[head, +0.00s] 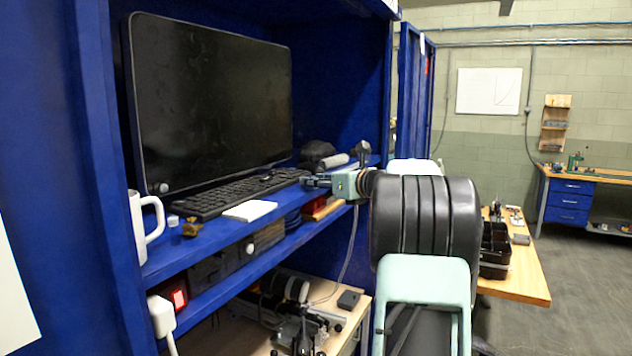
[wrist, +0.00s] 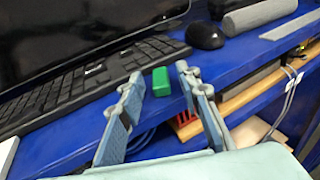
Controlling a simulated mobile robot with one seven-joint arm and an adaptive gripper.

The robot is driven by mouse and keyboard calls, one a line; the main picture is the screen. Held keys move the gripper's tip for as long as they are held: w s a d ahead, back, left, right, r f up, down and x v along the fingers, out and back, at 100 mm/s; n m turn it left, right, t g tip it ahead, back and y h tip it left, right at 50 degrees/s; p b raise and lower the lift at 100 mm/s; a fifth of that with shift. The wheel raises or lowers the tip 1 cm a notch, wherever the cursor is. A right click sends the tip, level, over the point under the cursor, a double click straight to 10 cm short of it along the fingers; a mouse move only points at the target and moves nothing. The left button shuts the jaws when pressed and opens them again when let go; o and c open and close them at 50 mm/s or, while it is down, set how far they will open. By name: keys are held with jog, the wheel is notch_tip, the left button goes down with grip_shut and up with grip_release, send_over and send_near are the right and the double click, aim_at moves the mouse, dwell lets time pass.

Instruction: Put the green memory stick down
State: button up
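The green memory stick (wrist: 160,82) shows in the wrist view as a small green block on the blue shelf (wrist: 75,145), beside the right end of the black keyboard (wrist: 95,80). My gripper (wrist: 159,74) is open, with one finger on each side of the stick. Gaps show between the stick and both fingers, so it looks untouched. In the head view my gripper (head: 312,182) reaches in over the shelf edge near the keyboard's right end. I cannot make out the stick in the head view.
A black monitor (head: 210,90) stands behind the keyboard. A black mouse (wrist: 206,35) and a grey cylinder (wrist: 260,15) lie to the right. A white mug (head: 145,225) and a white pad (head: 250,210) are at the left. Bare shelf shows along the front edge.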

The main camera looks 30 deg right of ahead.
jog(key=shift+r, duration=0.35)
jog(key=b+v, duration=0.2)
jog(key=v, duration=1)
